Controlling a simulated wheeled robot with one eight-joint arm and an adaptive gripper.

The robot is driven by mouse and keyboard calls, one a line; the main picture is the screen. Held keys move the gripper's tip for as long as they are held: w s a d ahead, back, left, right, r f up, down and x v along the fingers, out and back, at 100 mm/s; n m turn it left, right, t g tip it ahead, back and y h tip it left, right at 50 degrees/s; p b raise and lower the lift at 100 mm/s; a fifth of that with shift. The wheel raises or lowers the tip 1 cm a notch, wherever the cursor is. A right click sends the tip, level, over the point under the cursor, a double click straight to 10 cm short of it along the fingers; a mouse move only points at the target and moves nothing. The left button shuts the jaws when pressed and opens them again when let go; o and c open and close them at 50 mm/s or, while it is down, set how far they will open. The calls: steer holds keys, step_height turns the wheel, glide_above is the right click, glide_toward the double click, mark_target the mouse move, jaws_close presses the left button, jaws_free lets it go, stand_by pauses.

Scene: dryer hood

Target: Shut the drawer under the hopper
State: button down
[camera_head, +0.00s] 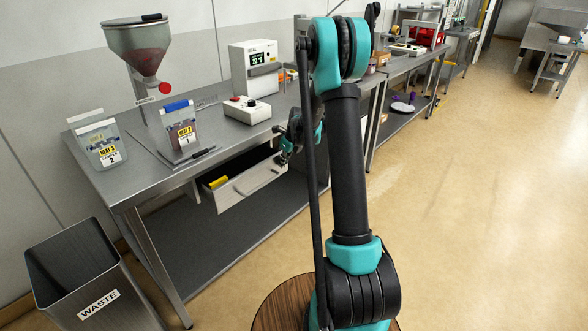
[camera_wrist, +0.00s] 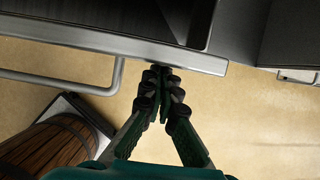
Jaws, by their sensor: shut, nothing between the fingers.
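The drawer (camera_head: 247,187) under the table is pulled out, with its pale front and bar handle facing the aisle. The hopper (camera_head: 138,50), a grey funnel with a red outlet cap, stands above on the table. My gripper (camera_head: 283,159) is at the right end of the drawer front, partly hidden by its own links. In the wrist view, my gripper (camera_wrist: 163,72) is shut and empty. Its fingertips are at the drawer front's edge (camera_wrist: 110,44), right of the handle (camera_wrist: 70,84); they look touching or nearly so. The drawer's dark inside shows beyond.
A yellow item (camera_head: 219,181) lies in the drawer. On the table (camera_head: 215,150) stand two labelled bags (camera_head: 181,130), a white box device (camera_head: 253,70) and a small control box (camera_head: 247,110). A waste bin (camera_head: 85,275) is at front left. The floor at right is clear.

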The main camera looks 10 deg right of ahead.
mark_target(267, 153)
steer(key=w+a, duration=0.3)
steer(key=w, duration=0.2)
steer(key=w+a, duration=0.2)
steer(key=shift+w+a, duration=0.35)
steer(key=shift+w, duration=0.05)
steer(key=shift+r, duration=0.1)
